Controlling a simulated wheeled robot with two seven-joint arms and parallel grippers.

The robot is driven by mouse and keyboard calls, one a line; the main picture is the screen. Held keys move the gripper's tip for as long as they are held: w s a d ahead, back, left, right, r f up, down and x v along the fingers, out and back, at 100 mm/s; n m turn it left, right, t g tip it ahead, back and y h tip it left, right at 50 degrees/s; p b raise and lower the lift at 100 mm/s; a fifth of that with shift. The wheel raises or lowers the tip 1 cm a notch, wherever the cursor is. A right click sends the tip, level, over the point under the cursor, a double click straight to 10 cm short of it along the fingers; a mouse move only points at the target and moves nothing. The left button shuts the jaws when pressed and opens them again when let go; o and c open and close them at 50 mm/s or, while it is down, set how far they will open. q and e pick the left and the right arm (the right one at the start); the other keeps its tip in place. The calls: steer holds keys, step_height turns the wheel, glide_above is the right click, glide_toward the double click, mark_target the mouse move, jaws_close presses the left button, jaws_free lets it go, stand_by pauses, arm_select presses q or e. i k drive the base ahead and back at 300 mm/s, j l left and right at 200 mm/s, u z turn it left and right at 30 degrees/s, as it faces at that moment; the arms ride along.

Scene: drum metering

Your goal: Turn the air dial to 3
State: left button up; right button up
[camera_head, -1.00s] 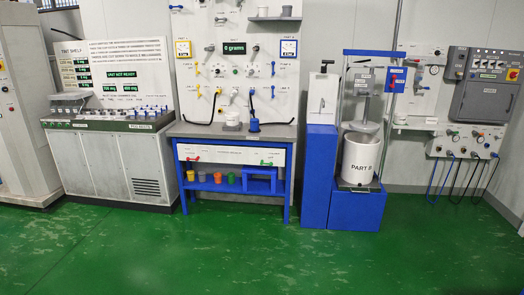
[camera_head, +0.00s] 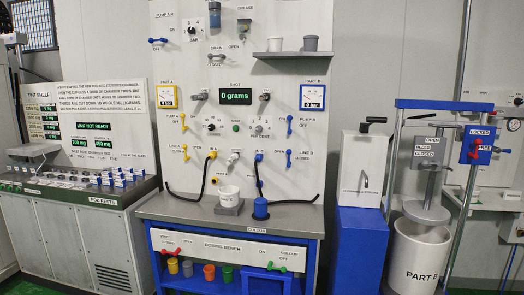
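The air dial (camera_head: 192,29) is a small dark knob on a white plate marked BAR, high on the white wall panel (camera_head: 215,125). Small numbers surround the knob, but its pointer is too small to read. To its left, under the label PUMP AIR, is a blue lever (camera_head: 158,41) lying roughly level. The part A gauge (camera_head: 167,97) and the part B gauge (camera_head: 312,97) both seem to read 0 bar. Neither of my grippers is in view.
A shelf (camera_head: 290,57) juts out at upper right. A tint cabinet (camera_head: 60,235) stands left; a blue drum stand and white drum (camera_head: 416,258) stand right.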

mark_target(191, 31)
steer(key=i+l+u, duration=0.1)
steer(key=i+u, duration=0.15)
steer(key=i, duration=0.15)
steer(key=i+l+u, duration=0.5)
steer(key=i, duration=0.2)
steer(key=i+j+u, duration=0.15)
steer(key=i, duration=0.3)
steer(key=i+j+u, duration=0.15)
steer(key=i, duration=0.3)
steer(key=i+j+u, duration=0.15)
steer(key=i, duration=0.35)
